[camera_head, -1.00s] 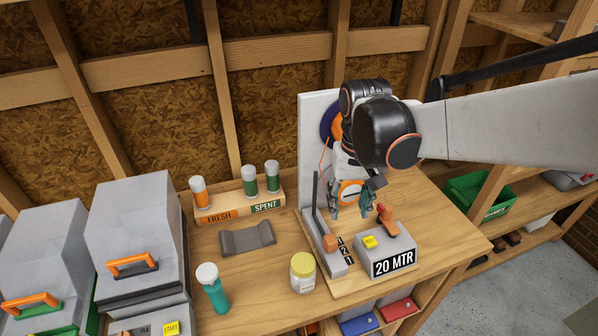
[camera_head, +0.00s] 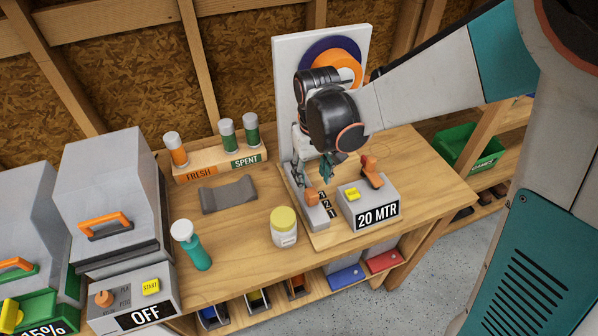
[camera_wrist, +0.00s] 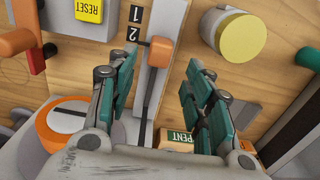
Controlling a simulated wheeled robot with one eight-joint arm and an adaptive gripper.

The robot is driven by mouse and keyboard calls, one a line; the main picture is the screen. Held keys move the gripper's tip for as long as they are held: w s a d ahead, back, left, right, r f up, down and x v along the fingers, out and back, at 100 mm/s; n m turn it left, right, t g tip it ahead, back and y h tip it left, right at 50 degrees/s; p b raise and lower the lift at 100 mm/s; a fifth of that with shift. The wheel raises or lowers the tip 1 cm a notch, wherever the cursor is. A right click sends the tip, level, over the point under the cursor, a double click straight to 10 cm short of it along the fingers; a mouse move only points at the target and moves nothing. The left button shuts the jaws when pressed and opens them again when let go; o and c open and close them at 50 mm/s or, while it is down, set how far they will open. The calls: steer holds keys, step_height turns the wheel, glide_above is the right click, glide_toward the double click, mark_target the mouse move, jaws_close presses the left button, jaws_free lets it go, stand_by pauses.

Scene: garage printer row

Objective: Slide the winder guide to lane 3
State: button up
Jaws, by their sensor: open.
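The winder guide's orange block (camera_head: 311,196) sits on the grey slide rail (camera_head: 316,216) at the front of the winder. In the wrist view the orange block (camera_wrist: 160,52) is near the label 2, with label 1 beyond it. The third lane mark is hidden there by a finger. My gripper (camera_head: 313,176) is open and empty, with its fingers pointing down at the block. In the wrist view my gripper (camera_wrist: 162,68) has its teal fingers on either side of the block's line.
The counter box (camera_head: 370,200) marked 20 MTR, with a yellow reset button and red-orange lever, stands right of the rail. A yellow-lidded jar (camera_head: 284,228) stands left of it. A grey cradle (camera_head: 228,194) and a teal bottle (camera_head: 192,246) are farther left.

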mark_target(312, 192)
step_height(312, 192, down, 8)
steer(key=shift+r+b, duration=0.2)
steer(key=shift+b, duration=0.8)
